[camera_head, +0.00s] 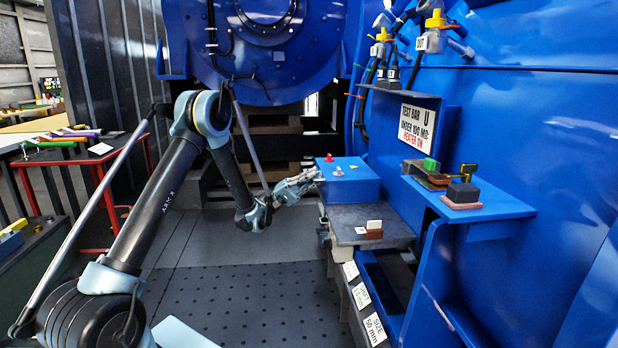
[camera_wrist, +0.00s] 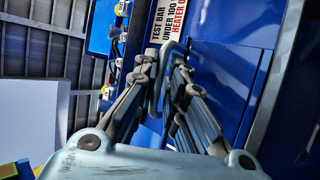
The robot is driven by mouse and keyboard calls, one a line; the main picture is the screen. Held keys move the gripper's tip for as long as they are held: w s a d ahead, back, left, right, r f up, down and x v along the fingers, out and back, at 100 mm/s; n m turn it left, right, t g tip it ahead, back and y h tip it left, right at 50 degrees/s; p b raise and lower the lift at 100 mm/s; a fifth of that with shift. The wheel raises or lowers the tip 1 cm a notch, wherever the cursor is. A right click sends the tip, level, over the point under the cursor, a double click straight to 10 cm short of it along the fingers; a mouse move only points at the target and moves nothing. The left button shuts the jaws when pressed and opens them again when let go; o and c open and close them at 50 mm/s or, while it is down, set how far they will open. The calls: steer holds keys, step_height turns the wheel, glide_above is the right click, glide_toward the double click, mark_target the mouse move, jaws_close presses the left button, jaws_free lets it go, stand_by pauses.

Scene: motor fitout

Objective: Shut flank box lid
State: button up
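My gripper (camera_head: 309,177) is at the left edge of a blue box (camera_head: 354,191) in the head view. The box has a red knob and small pale pegs on its flat top. In the wrist view, my gripper's fingers (camera_wrist: 166,62) point toward a blue panel (camera_wrist: 225,62). A grey loop (camera_wrist: 157,98), like a handle, shows between the fingers; whether they press on it is unclear. Below the blue box is a grey plate (camera_head: 345,222), with a dark opening (camera_head: 392,275) under it. I cannot tell which surface is the flank box lid.
A small brown-and-white block (camera_head: 374,229) stands on the grey plate. A blue shelf (camera_head: 500,208) at right holds several small blocks. A sign (camera_head: 416,125) stands behind it. A red-framed table (camera_head: 85,155) is at left.

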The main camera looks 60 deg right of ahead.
stand_by(0.3)
steer(key=v, duration=1.2)
steer(key=shift+w, duration=0.15)
